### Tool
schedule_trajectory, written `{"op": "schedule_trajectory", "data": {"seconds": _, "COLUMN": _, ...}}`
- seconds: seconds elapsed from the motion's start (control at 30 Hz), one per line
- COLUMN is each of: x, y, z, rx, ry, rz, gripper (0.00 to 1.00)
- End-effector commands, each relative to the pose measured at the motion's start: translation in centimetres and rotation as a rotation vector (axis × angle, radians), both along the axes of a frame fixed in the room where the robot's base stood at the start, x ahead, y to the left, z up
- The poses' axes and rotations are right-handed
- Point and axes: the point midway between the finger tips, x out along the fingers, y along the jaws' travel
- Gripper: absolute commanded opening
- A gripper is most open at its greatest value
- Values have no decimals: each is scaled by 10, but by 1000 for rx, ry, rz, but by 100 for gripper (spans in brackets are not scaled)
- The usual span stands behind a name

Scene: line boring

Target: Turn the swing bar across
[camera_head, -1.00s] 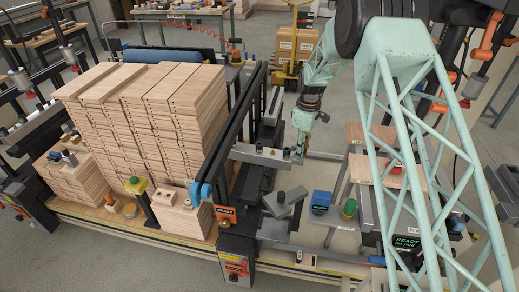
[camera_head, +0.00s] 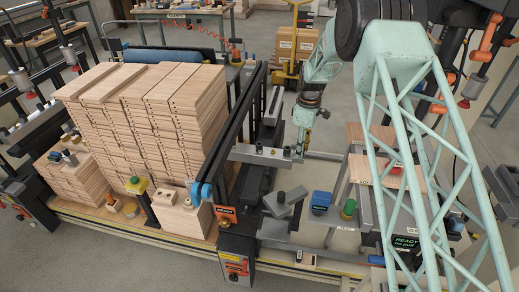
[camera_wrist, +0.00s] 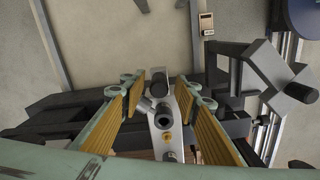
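A grey metal bar (camera_head: 262,155), which looks like the swing bar, sticks out level to the right of the black fence in the head view. Upright pegs stand near its right end. My gripper (camera_head: 300,148) is above and at that end, pointing down. In the wrist view the grey bar (camera_wrist: 165,138) with dark round knobs lies between the two yellow-padded fingers of my gripper (camera_wrist: 163,85). The fingers are apart, with a gap on both sides of the bar. Whether either finger touches it cannot be told.
A grey block with a knob (camera_head: 285,202) sits in front of the bar. The black fence (camera_head: 235,125) and stacked boards (camera_head: 150,110) stand to the left.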

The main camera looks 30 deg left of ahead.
Motion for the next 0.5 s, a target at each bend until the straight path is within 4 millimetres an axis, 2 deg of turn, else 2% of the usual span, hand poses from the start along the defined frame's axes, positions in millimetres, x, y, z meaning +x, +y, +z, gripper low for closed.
{"op": "schedule_trajectory", "data": {"seconds": 0.5, "x": 0, "y": 0, "z": 33, "rx": 0, "ry": 0, "rz": 0, "gripper": 29}}
